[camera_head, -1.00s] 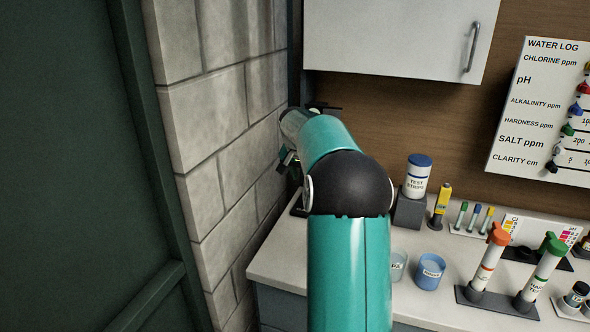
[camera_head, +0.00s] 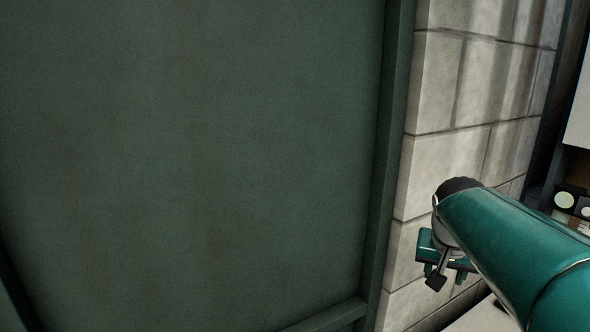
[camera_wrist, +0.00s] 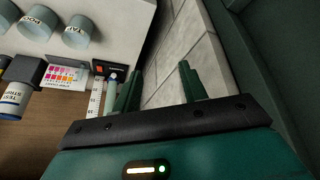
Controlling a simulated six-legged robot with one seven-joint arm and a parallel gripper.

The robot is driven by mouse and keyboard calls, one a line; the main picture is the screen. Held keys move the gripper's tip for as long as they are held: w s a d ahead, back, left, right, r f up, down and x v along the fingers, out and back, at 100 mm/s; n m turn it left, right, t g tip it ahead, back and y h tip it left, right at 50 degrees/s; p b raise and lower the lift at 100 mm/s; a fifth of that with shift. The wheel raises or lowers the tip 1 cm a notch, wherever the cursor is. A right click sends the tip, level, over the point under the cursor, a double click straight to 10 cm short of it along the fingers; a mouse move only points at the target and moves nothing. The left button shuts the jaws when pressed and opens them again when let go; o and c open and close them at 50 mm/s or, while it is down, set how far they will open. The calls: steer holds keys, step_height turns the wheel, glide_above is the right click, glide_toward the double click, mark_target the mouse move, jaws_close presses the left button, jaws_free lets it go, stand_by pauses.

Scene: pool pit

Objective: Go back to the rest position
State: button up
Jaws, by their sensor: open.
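My gripper (camera_head: 445,271) is at the lower right of the head view, in front of the pale block wall, at the end of my teal arm. In the wrist view its two green fingers (camera_wrist: 160,85) stand apart with nothing between them. Behind the gap lies the block wall (camera_wrist: 165,60). The fingertips look empty, and no object is held.
A large dark green panel (camera_head: 200,150) fills the left of the head view, beside the block wall (camera_head: 455,90). The wrist view shows labelled grey cups (camera_wrist: 78,32), a test strips bottle (camera_wrist: 14,100) and a colour card (camera_wrist: 66,76) at the left.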

steer(key=s+a+f+n+y, duration=0.1)
steer(key=s+a+f+n, duration=0.1)
steer(key=s+a, duration=0.5)
steer(key=s+a+f+n+t+y, duration=0.1)
steer(key=s+a+f+n, duration=0.2)
steer(key=s+a, duration=0.4)
steer(key=s+f, duration=0.1)
steer(key=s, duration=0.1)
steer(key=shift+s+a+n+t+y, duration=0.25)
steer(key=shift+s+n+t+y, duration=0.05)
steer(key=shift+s+y, duration=0.1)
steer(key=shift+d, duration=0.1)
